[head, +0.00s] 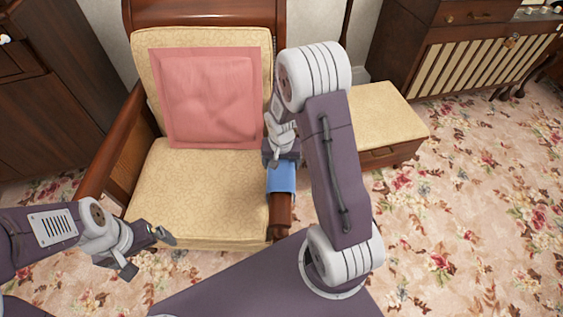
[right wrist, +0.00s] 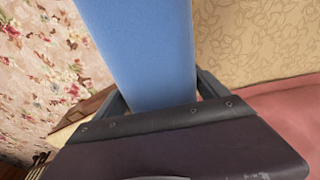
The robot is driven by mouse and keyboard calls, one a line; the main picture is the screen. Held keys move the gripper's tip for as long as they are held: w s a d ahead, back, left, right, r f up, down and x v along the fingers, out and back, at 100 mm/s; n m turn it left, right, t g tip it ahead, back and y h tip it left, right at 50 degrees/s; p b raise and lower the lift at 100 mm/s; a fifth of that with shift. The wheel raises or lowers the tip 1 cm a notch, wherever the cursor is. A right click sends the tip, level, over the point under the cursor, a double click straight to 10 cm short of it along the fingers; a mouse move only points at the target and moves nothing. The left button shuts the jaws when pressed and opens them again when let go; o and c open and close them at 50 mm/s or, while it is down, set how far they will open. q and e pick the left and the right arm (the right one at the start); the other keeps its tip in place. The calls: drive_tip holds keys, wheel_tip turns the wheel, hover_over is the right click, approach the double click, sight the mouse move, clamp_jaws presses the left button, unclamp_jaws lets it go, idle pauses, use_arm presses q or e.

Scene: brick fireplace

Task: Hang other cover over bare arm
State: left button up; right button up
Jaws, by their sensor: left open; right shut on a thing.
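A blue cover (head: 281,178) lies over the front part of the chair's right wooden arm (head: 280,217), with the arm's bare end showing in front of it. My right gripper (head: 281,160) is shut on the cover from above. In the right wrist view the blue cover (right wrist: 145,50) runs between my right fingers (right wrist: 165,105). How far it hangs down the outer side is hidden. The chair's left wooden arm (head: 112,150) is bare. My left gripper (head: 146,252) is open and empty, in front of the chair's left front corner.
A pink cushion (head: 210,97) leans on the backrest of the cream armchair (head: 195,195). A cream-topped low stool or bench (head: 380,115) stands right of the chair. Wooden cabinets stand at both sides. The floral carpet (head: 470,210) at right is clear.

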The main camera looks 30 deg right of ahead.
drive_tip(key=shift+f, duration=0.55)
use_arm(q)
drive_tip(key=shift+f, duration=0.45)
use_arm(e)
drive_tip(key=shift+r, duration=0.1)
drive_tip(key=o, duration=1.3)
drive_tip(key=r+p, duration=0.1)
drive_tip(key=r, duration=0.1)
drive_tip(key=r+p, duration=0.1)
drive_tip(key=r, duration=0.2)
drive_tip(key=s+r+p, duration=0.1)
drive_tip(key=r+p, duration=0.1)
drive_tip(key=r, duration=0.1)
drive_tip(key=shift+a, duration=0.3)
drive_tip(key=shift+s+r, duration=0.15)
drive_tip(key=shift+r, duration=0.35)
use_arm(q)
wheel_tip(320, 180, up, 4)
drive_tip(key=shift+r, duration=0.15)
